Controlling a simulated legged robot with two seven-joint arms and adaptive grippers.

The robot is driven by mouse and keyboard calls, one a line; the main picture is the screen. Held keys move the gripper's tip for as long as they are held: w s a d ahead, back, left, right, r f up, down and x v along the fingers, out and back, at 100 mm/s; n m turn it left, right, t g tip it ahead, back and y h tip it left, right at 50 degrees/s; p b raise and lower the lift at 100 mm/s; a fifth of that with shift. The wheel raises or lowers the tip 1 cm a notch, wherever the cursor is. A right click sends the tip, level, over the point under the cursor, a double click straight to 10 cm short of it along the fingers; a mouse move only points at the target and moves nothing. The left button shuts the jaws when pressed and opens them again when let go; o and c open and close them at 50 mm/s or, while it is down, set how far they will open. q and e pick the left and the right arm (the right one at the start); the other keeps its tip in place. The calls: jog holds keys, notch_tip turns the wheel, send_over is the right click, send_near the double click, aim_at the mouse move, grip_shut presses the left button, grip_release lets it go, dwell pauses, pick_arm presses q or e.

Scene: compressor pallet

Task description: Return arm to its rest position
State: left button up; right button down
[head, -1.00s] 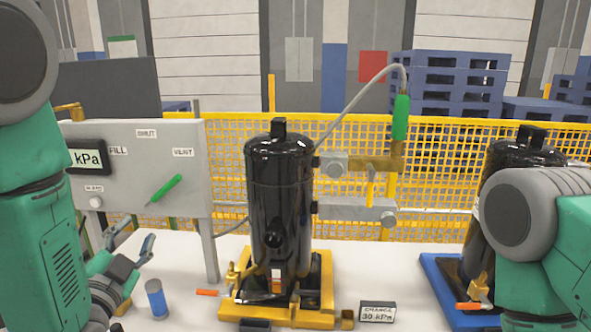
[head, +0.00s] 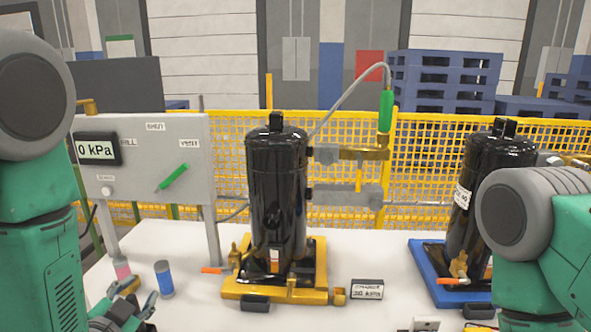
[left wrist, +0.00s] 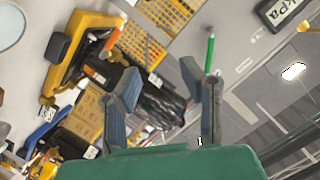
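My left gripper (head: 130,304) is low at the bottom left in the head view, partly cut off by the lower edge. In the left wrist view its two fingers (left wrist: 160,82) stand apart with nothing between them. It is near a blue cylinder (head: 164,279) and a pink-and-white cylinder (head: 122,268) on the white table (head: 200,285). My right arm shows at the right edge, but its gripper is not in view.
A black compressor (head: 277,195) stands on a yellow base (head: 275,293). Another black compressor (head: 475,200) is on a blue base (head: 437,285), partly hidden by my right arm. A grey panel (head: 140,185) carries a gauge (head: 97,149) and green handle (head: 173,177).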

pick_arm(q)
jog(key=s+f+n+g, duration=0.25)
jog(key=s+f, duration=0.25)
jog(key=f, duration=0.3)
jog(key=s+f+n+g, duration=0.1)
jog(key=s+f+g, duration=0.3)
jog(key=s+f, duration=0.25)
jog(key=s+f+n+g, duration=0.1)
jog(key=s+f+g, duration=0.1)
jog(key=s, duration=0.4)
jog(key=s+d+f+n+g, duration=0.1)
jog(key=s+f+g, duration=0.2)
jog(key=s, duration=0.3)
jog(key=s+f+n+g, duration=0.1)
jog(key=s+f+g, duration=0.2)
jog(key=s+f, duration=0.2)
jog(key=shift+s+d+h, duration=0.15)
jog(key=shift+s+h, duration=0.25)
jog(key=shift+s, duration=0.55)
jog(key=shift+w+f+g, duration=0.1)
jog(key=shift+w+g, duration=0.1)
jog(key=shift+g, duration=0.05)
dwell(1.6)
